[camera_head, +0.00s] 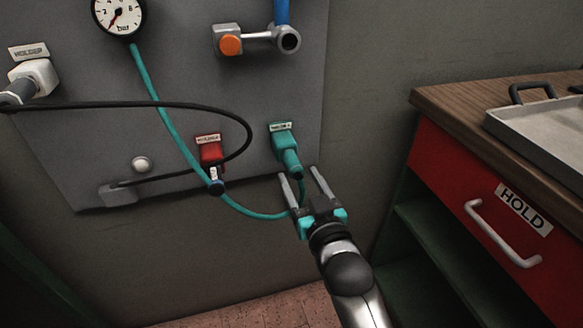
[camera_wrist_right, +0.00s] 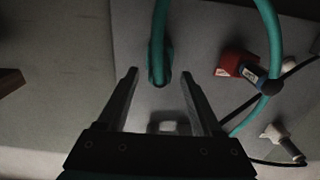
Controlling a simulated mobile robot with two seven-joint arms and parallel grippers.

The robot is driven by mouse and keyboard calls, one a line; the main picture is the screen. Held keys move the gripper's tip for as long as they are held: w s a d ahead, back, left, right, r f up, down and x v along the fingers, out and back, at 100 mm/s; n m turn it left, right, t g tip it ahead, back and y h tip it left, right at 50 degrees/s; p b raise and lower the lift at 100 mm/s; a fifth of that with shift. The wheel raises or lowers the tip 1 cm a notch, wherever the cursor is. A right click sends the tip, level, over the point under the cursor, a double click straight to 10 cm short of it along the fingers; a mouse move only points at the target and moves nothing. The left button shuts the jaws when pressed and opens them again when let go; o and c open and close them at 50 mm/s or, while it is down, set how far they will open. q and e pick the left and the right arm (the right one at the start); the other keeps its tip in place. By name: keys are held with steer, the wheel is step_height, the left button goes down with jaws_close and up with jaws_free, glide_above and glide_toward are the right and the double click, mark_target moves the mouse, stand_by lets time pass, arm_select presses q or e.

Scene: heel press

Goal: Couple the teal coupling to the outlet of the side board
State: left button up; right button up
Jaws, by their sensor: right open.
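The teal coupling (camera_head: 291,161) is at the end of the teal hose (camera_head: 160,105), directly under the teal outlet block (camera_head: 282,134) on the grey board (camera_head: 180,95). I cannot tell whether it is fully seated. The hose runs from the gauge, sags low and rises to the coupling. My right gripper (camera_head: 301,176) is open just below the coupling, pointing up at the board. In the right wrist view the open fingers (camera_wrist_right: 158,82) have a teal hose or coupling end (camera_wrist_right: 159,45) ahead between their tips, with no visible grip. My left gripper is out of view.
A red outlet (camera_head: 210,150) sits left of the teal one. A black cable (camera_head: 225,112) loops across the board. A gauge (camera_head: 119,14), orange-knobbed valve (camera_head: 230,45) and white holder (camera_head: 36,76) are above. A cabinet with a red drawer (camera_head: 455,175) stands at right.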

mark_target(293, 163)
steer(key=x, duration=0.3)
steer(key=shift+w+a+b, duration=0.1)
steer(key=shift+w+b, duration=0.25)
steer(key=shift+b, duration=0.05)
steer(key=shift+x, duration=0.9)
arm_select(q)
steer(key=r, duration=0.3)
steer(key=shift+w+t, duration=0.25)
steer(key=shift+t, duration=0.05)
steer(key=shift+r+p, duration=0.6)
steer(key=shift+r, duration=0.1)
arm_select(e)
jaws_close()
steer(key=shift+r, duration=0.1)
stand_by(0.9)
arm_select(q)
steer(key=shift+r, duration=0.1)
